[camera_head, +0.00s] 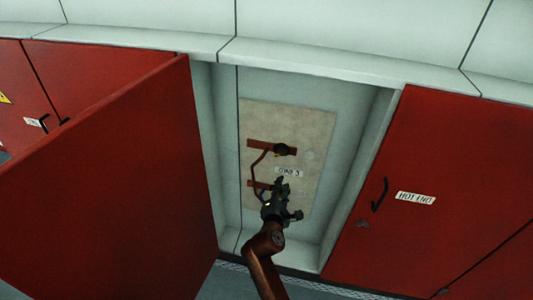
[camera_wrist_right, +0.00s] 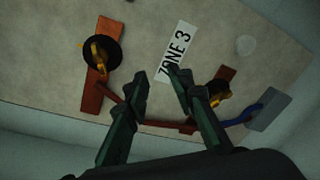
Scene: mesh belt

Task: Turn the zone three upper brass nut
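The upper brass nut (camera_head: 283,149) sits at the right end of the upper red-brown bar on the beige zone 3 panel. In the right wrist view the upper brass nut (camera_wrist_right: 99,50) stands on a black disc, left of the label, in plain sight. A lower brass nut (camera_wrist_right: 219,97) is partly hidden behind a finger. My right gripper (camera_head: 283,187) is below the upper nut in the head view, over the lower bar. In the wrist view the right gripper (camera_wrist_right: 162,80) has its fingers apart with nothing between them. My left gripper is out of view.
The panel (camera_head: 312,125) lies inside a pale recess. An open red door (camera_head: 110,185) stands at its left, and a closed red door (camera_head: 440,170) marked HOT END is at its right. A "ZONE 3" label (camera_wrist_right: 177,52), a bent pipe (camera_head: 256,165) and a blue part (camera_wrist_right: 245,114) are near.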

